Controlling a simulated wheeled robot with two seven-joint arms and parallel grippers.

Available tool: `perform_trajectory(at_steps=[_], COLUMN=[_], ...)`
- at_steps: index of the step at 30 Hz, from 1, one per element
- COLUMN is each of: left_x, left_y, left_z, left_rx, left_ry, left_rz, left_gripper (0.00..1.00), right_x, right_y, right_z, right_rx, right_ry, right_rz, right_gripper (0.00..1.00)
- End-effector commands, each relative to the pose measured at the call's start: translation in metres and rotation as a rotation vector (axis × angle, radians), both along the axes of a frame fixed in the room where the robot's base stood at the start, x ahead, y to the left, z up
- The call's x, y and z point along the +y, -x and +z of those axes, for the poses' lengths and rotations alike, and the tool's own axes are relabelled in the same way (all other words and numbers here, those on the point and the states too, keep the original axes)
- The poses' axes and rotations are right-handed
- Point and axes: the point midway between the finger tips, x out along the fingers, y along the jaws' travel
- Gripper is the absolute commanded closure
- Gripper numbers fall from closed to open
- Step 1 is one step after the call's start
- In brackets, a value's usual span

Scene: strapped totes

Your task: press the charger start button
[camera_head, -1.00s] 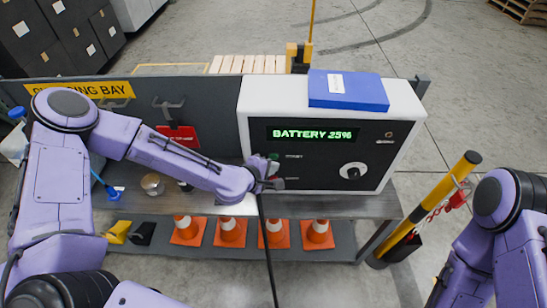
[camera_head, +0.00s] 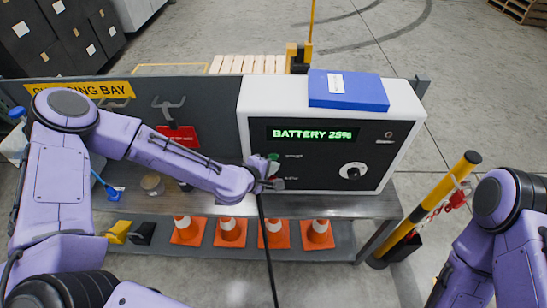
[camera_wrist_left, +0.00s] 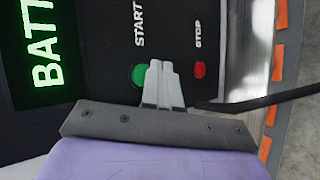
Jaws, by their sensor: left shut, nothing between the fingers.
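The charger (camera_head: 229,118) is a white box with a black front panel and a green display (camera_head: 312,134) that reads BATTERY 25% or close to it. In the left wrist view, the green button (camera_wrist_left: 138,75) sits below the word START, and the red button (camera_wrist_left: 199,69) sits below the word STOP. My left gripper (camera_head: 274,184) is shut and empty, in front of the panel's lower left. In the left wrist view its fingertips (camera_wrist_left: 160,66) lie between the two buttons, close to the green one and partly overlapping it. I cannot tell whether they touch the panel.
A blue binder (camera_head: 347,92) lies on the charger. A black cable (camera_head: 267,245) hangs down near my left gripper. A dial (camera_head: 353,171) is on the panel's right. Orange cones (camera_head: 230,232) stand on the lower shelf. A yellow and black post (camera_head: 437,205) stands at the right.

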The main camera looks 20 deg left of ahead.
Motion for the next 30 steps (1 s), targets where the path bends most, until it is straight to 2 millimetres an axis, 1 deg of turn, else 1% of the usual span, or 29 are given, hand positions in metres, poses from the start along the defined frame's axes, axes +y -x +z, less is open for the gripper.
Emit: perform_trajectory(at_steps=[5, 11, 30], left_x=[0.000, 0.003, 0.003], left_y=[-0.002, -0.008, -0.011], left_z=[0.000, 0.000, 0.000], left_rx=[0.000, -0.001, 0.000], left_ry=[-0.001, 0.000, 0.000], left_rz=[-0.001, 0.001, 0.000], left_gripper=[1.00, 1.00, 1.00], right_x=[0.000, 0.000, 0.000], right_y=[0.000, 0.000, 0.000], right_z=[-0.001, -0.002, -0.003], right_rx=[0.000, 0.000, 0.000], right_ry=[0.000, 0.000, 0.000], right_rz=[0.000, 0.000, 0.000], right_gripper=[0.39, 0.39, 0.39])
